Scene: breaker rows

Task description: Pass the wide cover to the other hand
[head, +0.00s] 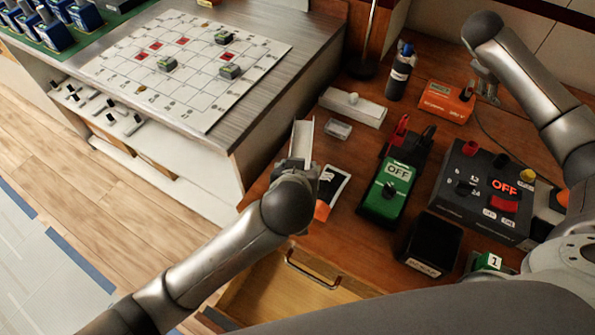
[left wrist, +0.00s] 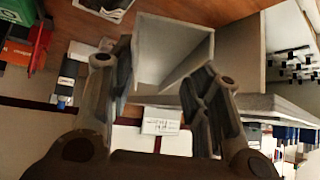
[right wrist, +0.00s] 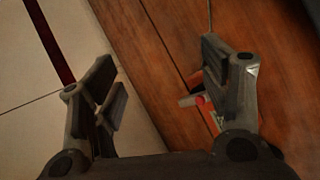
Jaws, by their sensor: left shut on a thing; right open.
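The wide cover (head: 303,137) is a pale, channel-shaped piece standing up from my left gripper (head: 298,170). In the left wrist view the cover (left wrist: 172,52) sits between the two fingers, its open hollow side showing. My left gripper is shut on its lower end, at the left edge of the brown bench. My right gripper (head: 487,88) is open and empty at the far right of the bench, above the orange meter (head: 446,101) and well apart from the cover. In the right wrist view nothing lies between its fingers (right wrist: 168,92).
A white block with a knob (head: 353,106) and a small clear box (head: 338,129) lie right of the cover. A green OFF tester (head: 387,194), a black bottle (head: 399,72) and a dark OFF box (head: 483,192) crowd the bench. A grid board (head: 190,68) lies on the left counter.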

